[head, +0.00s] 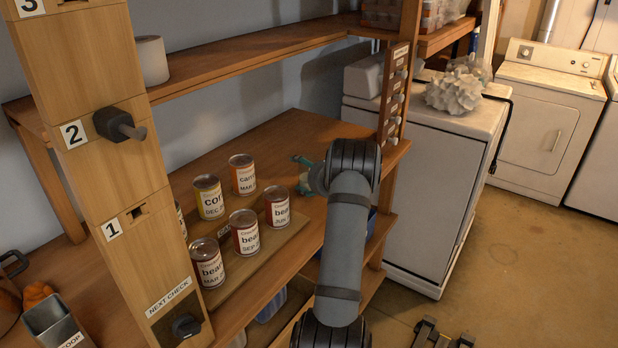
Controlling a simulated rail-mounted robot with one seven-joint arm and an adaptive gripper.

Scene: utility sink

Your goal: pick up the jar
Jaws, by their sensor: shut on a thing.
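I cannot make out a jar in the head view. My arm rises from the bottom edge to a dark joint in the middle, and it hides part of the shelf behind it. My gripper cannot be made out, and neither can anything it may hold. A small teal object (304,161) shows just left of the arm joint, partly hidden by it; I cannot tell what it is. Several labelled cans stand upright on the wooden shelf, among them a corn can (209,198), a can labelled "carr" (242,175) and a bean can (277,207).
A wooden post (100,180) with numbered slots stands at the left. An upper shelf (240,62) holds a white roll (152,60). A white appliance (430,170) stands right of the shelf. Open floor (530,270) lies at lower right.

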